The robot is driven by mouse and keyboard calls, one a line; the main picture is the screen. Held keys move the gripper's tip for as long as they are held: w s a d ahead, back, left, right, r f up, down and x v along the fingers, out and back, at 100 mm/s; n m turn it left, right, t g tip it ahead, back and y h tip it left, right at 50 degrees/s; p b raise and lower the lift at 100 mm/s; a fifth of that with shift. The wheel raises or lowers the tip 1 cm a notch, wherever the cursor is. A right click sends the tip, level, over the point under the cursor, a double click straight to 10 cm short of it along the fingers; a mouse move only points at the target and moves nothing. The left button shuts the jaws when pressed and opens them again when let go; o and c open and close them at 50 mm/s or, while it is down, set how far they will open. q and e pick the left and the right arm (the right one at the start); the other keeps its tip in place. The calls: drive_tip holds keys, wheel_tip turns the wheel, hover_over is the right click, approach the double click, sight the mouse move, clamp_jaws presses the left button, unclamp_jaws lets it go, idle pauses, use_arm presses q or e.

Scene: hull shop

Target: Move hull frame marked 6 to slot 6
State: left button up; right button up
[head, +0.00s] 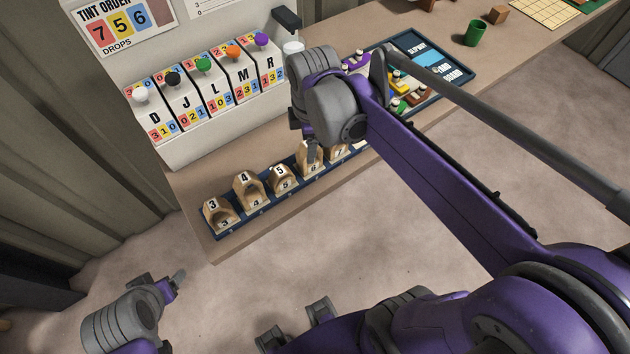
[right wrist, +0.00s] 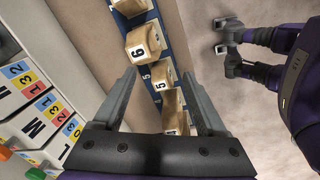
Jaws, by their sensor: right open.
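The frame marked 6 (head: 310,152) stands in the dark blue rack (head: 238,228) near the plate labelled 6, partly hidden by my right gripper (head: 312,142). It also shows in the right wrist view (right wrist: 149,37), beyond the fingertips. My right gripper is open and empty in the right wrist view (right wrist: 158,80), its fingers on either side of the rack line. The frame marked 5 (right wrist: 163,76) shows between the fingertips. I cannot tell from these views how fully frame 6 is seated. My left gripper (head: 160,283) is away from the rack at lower left; its opening is unclear.
Frames marked 3 (head: 218,216), 4 (head: 246,190) and 7 (head: 338,152) stand in the same rack. A row of numbered lever dispensers (head: 205,95) stands behind it. A dark blue board (head: 455,75) and a green cup (head: 475,33) are further right. Bench in front is narrow.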

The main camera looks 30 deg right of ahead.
drive_tip(key=s+a+f+m+t, duration=0.2)
drive_tip(key=s+f+m, duration=0.1)
drive_tip(key=s+m, duration=0.2)
drive_tip(key=s+a+f+m+t, duration=0.2)
drive_tip(key=s+f+m, duration=0.1)
drive_tip(key=s+m, duration=0.3)
drive_tip(key=m, duration=0.2)
drive_tip(key=shift+a+f+m, duration=0.2)
drive_tip(key=shift+a+m, duration=0.05)
drive_tip(key=shift+m, duration=0.15)
idle(0.4)
